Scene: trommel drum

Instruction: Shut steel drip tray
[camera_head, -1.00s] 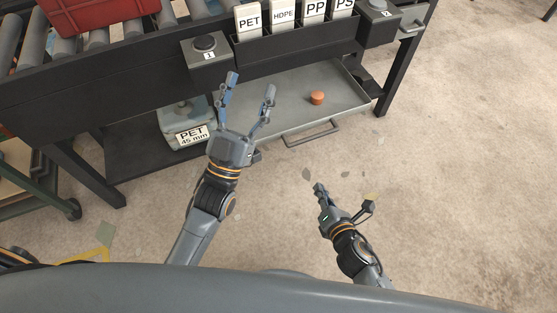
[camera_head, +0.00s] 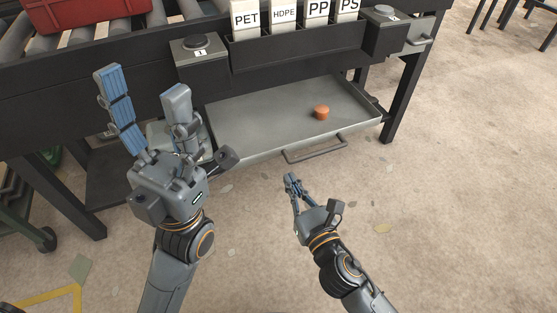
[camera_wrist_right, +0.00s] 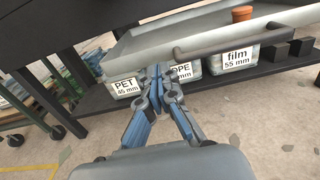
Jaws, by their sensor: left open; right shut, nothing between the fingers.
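The steel drip tray (camera_head: 255,125) is pulled out from under the black bench, with its bar handle (camera_head: 315,150) along the front edge. A small orange-brown cap (camera_head: 321,112) sits in the tray. In the right wrist view the tray's front (camera_wrist_right: 190,47) and handle (camera_wrist_right: 220,41) are ahead and above. My right gripper (camera_head: 291,178) is shut and empty, just in front of the tray and below the handle, apart from it. It also shows in the right wrist view (camera_wrist_right: 158,72). My left gripper (camera_head: 142,85) is open and empty, to the left of the tray, hiding part of the bin behind it.
Label cards PET, HDPE, PP and PS (camera_head: 283,16) stand above the tray, between two button boxes (camera_head: 200,50). Labelled bins (camera_wrist_right: 236,59) sit on the lower shelf. A red crate (camera_head: 85,12) rests on rollers. The floor in front is clear.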

